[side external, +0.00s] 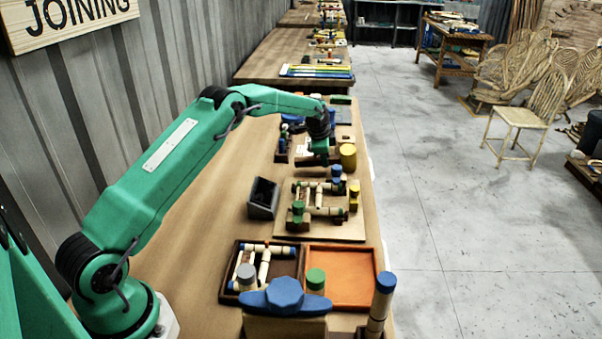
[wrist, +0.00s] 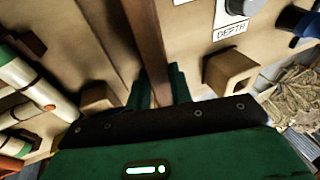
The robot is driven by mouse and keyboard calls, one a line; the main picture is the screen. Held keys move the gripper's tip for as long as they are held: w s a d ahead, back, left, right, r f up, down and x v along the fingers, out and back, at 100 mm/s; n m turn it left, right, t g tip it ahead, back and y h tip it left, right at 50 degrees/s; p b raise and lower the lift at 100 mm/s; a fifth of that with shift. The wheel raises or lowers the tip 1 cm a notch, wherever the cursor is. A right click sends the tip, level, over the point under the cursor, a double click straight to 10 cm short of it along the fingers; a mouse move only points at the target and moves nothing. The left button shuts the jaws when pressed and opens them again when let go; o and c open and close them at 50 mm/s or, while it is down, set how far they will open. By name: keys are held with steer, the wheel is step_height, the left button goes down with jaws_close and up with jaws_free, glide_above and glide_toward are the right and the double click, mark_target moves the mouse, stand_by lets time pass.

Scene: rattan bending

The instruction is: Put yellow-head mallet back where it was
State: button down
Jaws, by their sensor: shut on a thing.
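The yellow mallet head (side external: 348,157) shows in the side external view, just right of my gripper (side external: 318,160). My gripper is above the far half of the near bench. In the wrist view my green fingers (wrist: 160,88) are shut on a brown wooden handle (wrist: 148,40), which runs up out of the picture. The yellow head is not visible in the wrist view, and the join between handle and head is hidden in the side view. I cannot tell whether the mallet touches the bench.
A board (side external: 335,228) with pale rods and coloured pegs lies nearer, beside a dark open box (side external: 263,198). An orange tray (side external: 342,290) and a blue-topped post (side external: 384,284) are in front. In the wrist view, a square wooden socket (wrist: 230,72) stands near a DEPTH label (wrist: 230,30).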

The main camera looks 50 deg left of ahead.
steer(key=shift+f, duration=0.1)
steer(key=c, duration=1.3)
jaws_free()
steer(key=shift+f, duration=0.1)
steer(key=shift+o, duration=0.2)
steer(key=shift+r, duration=0.5)
steer(key=v, duration=0.7)
steer(key=shift+s+r, duration=0.2)
steer(key=shift+r, duration=0.05)
